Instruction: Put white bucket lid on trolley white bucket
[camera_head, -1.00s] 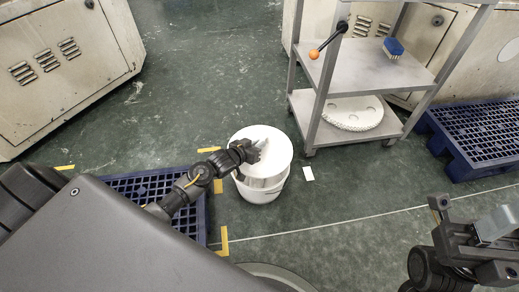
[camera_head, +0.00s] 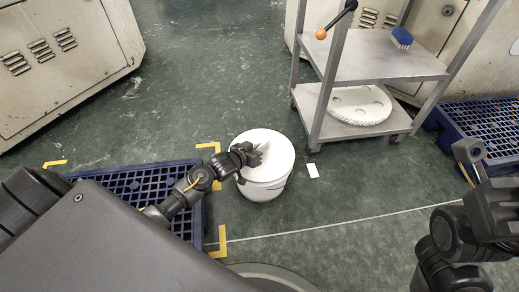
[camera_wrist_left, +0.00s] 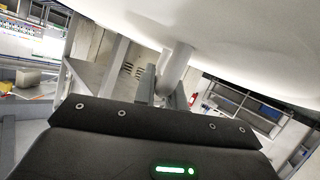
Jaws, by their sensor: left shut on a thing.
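The white bucket (camera_head: 264,191) stands upright on the floor left of the trolley. The round white lid (camera_head: 278,150) is over its mouth, and in the head view no clear gap shows between them. I cannot tell whether the lid is fully seated. My left gripper (camera_head: 259,151) reaches in from the left and is shut on the lid near its middle. In the left wrist view the lid's pale surface (camera_wrist_left: 225,30) fills the top, with a white knob (camera_wrist_left: 177,65) at the fingers. My right gripper (camera_head: 492,195) is at the right edge, away from the bucket; its jaws are unclear.
A grey metal trolley (camera_head: 385,62) stands right of the bucket, with a blue brush (camera_head: 402,38) above and a white toothed disc (camera_head: 357,105) below. A blue pallet (camera_head: 135,180) lies left of the bucket, another (camera_head: 480,120) at right. Floor behind the bucket is clear.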

